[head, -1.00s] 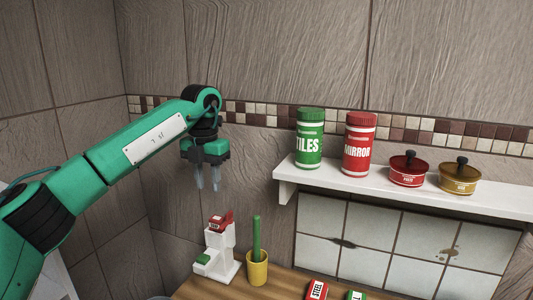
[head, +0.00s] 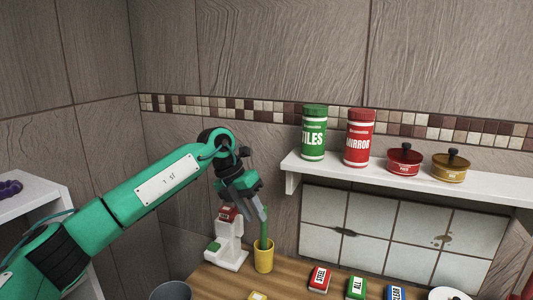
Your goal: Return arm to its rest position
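My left arm comes in from the left. Its gripper (head: 254,205) hangs above the wooden counter, tilted down to the right. In the picture it overlaps the top of a green stick (head: 264,230) standing in a yellow cup (head: 263,257). I cannot tell whether the fingers touch the stick, or how far apart they are. I see nothing clearly held. My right gripper is not in view.
A white stand (head: 229,251) with a red block is beside the cup. The counter (head: 290,275) holds several labelled blocks, such as a red one (head: 320,278). A white shelf (head: 390,178) bears a green canister (head: 314,135), a red canister (head: 359,140) and two small lidded pots.

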